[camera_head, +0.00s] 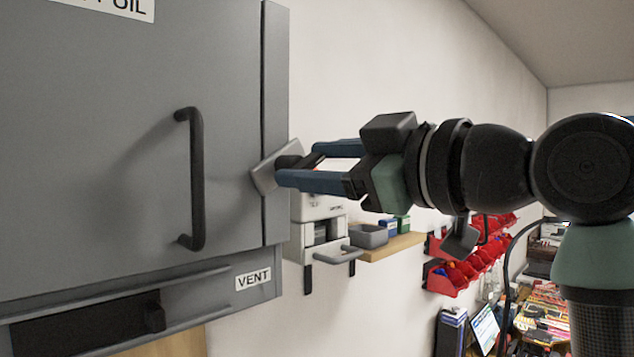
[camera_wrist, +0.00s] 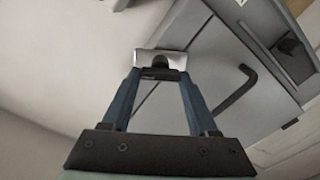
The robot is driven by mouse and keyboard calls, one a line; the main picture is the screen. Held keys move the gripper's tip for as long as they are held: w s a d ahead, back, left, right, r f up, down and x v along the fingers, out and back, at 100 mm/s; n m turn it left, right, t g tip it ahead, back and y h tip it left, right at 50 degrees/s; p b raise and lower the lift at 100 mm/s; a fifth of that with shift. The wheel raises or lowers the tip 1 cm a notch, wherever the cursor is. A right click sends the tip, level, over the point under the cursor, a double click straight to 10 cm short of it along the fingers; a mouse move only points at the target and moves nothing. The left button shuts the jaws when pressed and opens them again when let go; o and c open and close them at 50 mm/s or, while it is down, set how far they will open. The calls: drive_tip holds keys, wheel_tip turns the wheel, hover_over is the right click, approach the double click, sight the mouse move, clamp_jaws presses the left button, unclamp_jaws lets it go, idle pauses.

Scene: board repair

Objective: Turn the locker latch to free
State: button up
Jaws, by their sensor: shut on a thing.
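The grey locker (camera_head: 90,120) fills the left of the head view, with a black bar handle (camera_head: 197,180) on its door. The latch (camera_head: 262,172) is a light grey plate with a dark knob, tilted at the locker's right edge. My gripper (camera_head: 285,170) reaches in from the right, its blue fingers shut on the latch's dark knob. In the wrist view the latch plate (camera_wrist: 160,58) lies just beyond my fingertips (camera_wrist: 160,74). The fingers hide part of the knob. The door handle also shows in the wrist view (camera_wrist: 236,90).
A panel labelled VENT (camera_head: 252,279) lies below the door. Behind my gripper, a wall shelf (camera_head: 392,246) holds a grey bin (camera_head: 368,236). Red bins (camera_head: 445,281) hang farther right, above a cluttered bench. The wall above my gripper is bare.

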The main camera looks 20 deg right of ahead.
drive_tip(key=n+b, duration=0.3)
drive_tip(key=n, duration=0.3)
drive_tip(key=shift+f, duration=0.1)
drive_tip(key=n+b, duration=0.1)
drive_tip(key=n, duration=0.4)
drive_tip(key=shift+a+n, duration=0.1)
drive_tip(key=shift+n, duration=0.3)
drive_tip(key=o, duration=1.4)
drive_tip(key=shift+a+f+b, duration=0.1)
drive_tip(key=shift+b, duration=0.2)
